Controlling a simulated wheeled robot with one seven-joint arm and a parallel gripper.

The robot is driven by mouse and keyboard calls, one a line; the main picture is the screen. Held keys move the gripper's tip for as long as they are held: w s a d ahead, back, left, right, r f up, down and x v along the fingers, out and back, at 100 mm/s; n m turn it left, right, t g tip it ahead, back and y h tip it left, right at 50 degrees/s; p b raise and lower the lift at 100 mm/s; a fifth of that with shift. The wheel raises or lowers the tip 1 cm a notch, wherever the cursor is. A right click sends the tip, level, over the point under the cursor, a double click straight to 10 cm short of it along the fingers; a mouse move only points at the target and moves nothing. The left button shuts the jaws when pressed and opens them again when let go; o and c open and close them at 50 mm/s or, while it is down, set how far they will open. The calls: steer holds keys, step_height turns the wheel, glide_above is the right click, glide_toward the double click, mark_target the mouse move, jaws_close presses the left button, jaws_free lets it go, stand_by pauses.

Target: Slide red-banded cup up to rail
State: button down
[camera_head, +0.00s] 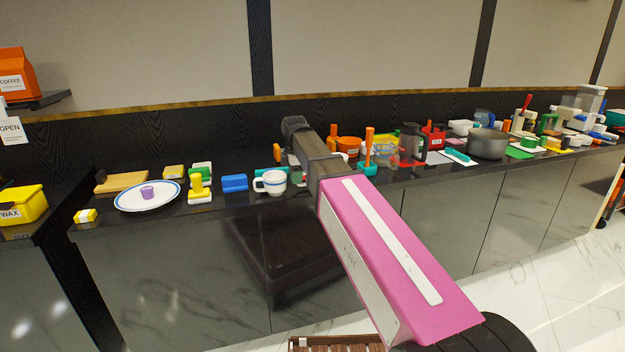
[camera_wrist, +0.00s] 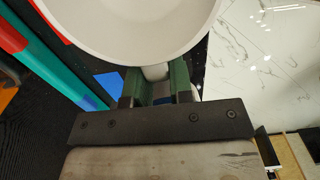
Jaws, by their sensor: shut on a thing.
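My gripper (camera_wrist: 158,88) is shut on the handle of a white cup, the red-banded cup (camera_wrist: 135,25). Its wide pale rim and inside fill the top of the wrist view. Its outer side is turned away there, so no red band shows. In the head view my arm hides the gripper and most of what is around it. A bit of white rim (camera_head: 341,155) shows just right of my arm, but I cannot tell if it is the held cup. The rail is not clearly made out; red and teal strips (camera_wrist: 50,55) run along the left of the wrist view.
A white mug with blue bands (camera_head: 273,183) stands at the counter's front, left of my arm. A blue block (camera_head: 234,183) and a blue-rimmed plate (camera_head: 128,197) lie further left. An orange bowl (camera_head: 349,145) and an orange-handled tool (camera_head: 369,150) crowd the right side.

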steer(key=shift+w, duration=0.15)
steer(key=shift+w+a, duration=0.6)
steer(key=shift+w, duration=0.8)
steer(key=shift+w+a, duration=0.55)
steer(key=shift+w, duration=0.85)
steer(key=shift+w+a, duration=0.6)
steer(key=shift+w, duration=0.8)
steer(key=c, duration=0.9)
jaws_free()
steer(key=shift+r, duration=0.15)
step_height(320, 180, up, 8)
steer(key=shift+f, duration=0.15)
